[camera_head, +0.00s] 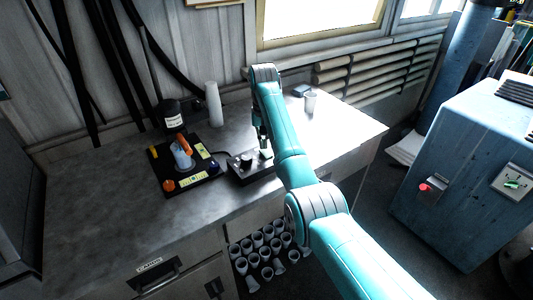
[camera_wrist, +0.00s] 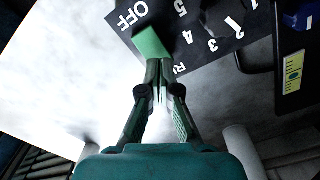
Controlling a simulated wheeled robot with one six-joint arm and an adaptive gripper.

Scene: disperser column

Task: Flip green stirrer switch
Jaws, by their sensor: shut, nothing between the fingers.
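The green switch (camera_wrist: 152,46) stands at the edge of a black control panel (camera_wrist: 200,45) beside the white word OFF. My gripper (camera_wrist: 160,66) is shut and empty. Its fingertips are right at the switch's near edge in the wrist view; I cannot tell whether they touch it. In the head view my gripper (camera_head: 263,138) points down over the box, partly hidden by my arm.
A black tray (camera_head: 160,178) with a blue-white vessel (camera_head: 182,154) and orange knobs lies left of the box. A dark jar (camera_head: 171,116), a white cylinder (camera_head: 213,104) and a cup (camera_head: 310,102) stand behind. A blue cabinet (camera_head: 455,165) with another green switch (camera_head: 512,184) stands right. The bench front is clear.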

